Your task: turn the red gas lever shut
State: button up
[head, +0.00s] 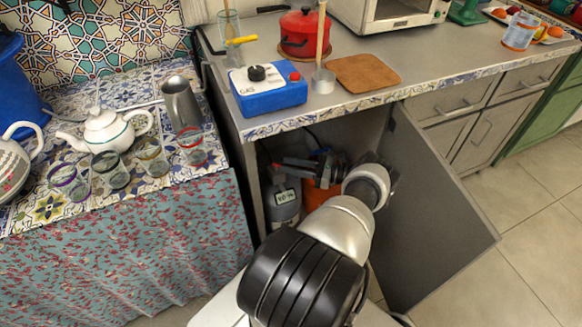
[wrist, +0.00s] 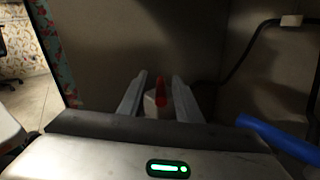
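The red gas lever (wrist: 160,92) shows in the wrist view as a small upright red handle on a pale fitting (wrist: 151,106). My gripper (wrist: 159,77) is open, with one finger on each side of the lever. A gap shows between the lever and the left finger; the right finger is closer, and I cannot tell if it touches. In the head view my arm reaches into the open cabinet under the counter. An orange cylinder (head: 316,196) is partly hidden behind my arm. The lever cannot be made out there.
A grey canister (head: 285,208) with a label stands left inside the cabinet. The cabinet door (head: 430,215) hangs open at right. A blue hose (wrist: 280,137) and a black cable (wrist: 243,65) lie right in the wrist view. A blue GAS box (head: 268,97) sits on the counter (head: 350,103).

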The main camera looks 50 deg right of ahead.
notch_tip(320, 180, up, 8)
jog(key=p, duration=0.3)
jog(key=shift+r, duration=0.2)
